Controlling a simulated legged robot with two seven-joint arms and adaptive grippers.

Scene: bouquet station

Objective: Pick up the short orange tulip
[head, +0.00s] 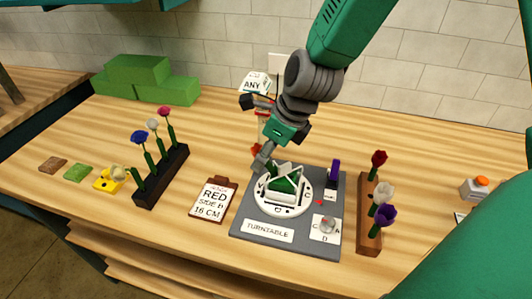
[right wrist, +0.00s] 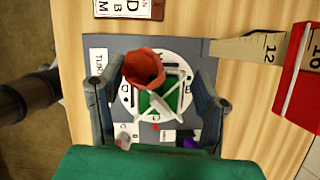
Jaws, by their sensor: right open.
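The orange tulip (right wrist: 143,68) shows in the right wrist view as a cupped bloom seen from above, in front of the turntable. Its stem is hidden below the bloom. A small orange patch, likely this bloom, shows in the head view (head: 256,149), partly covered by my gripper. My right gripper (right wrist: 152,85) is open, with one finger on each side of the bloom and a gap to the right finger. I cannot tell whether the left finger touches it. In the head view the right gripper (head: 268,152) hangs over the turntable's back left. My left gripper is not in view.
The grey turntable board (head: 245,222) carries a white disc with a green block in a white frame. A dark flower rack (head: 165,180) stands left, a brown rack (head: 368,240) right. A clipboard card (head: 213,200) lies left of the board. A ruler (right wrist: 245,48) stands behind.

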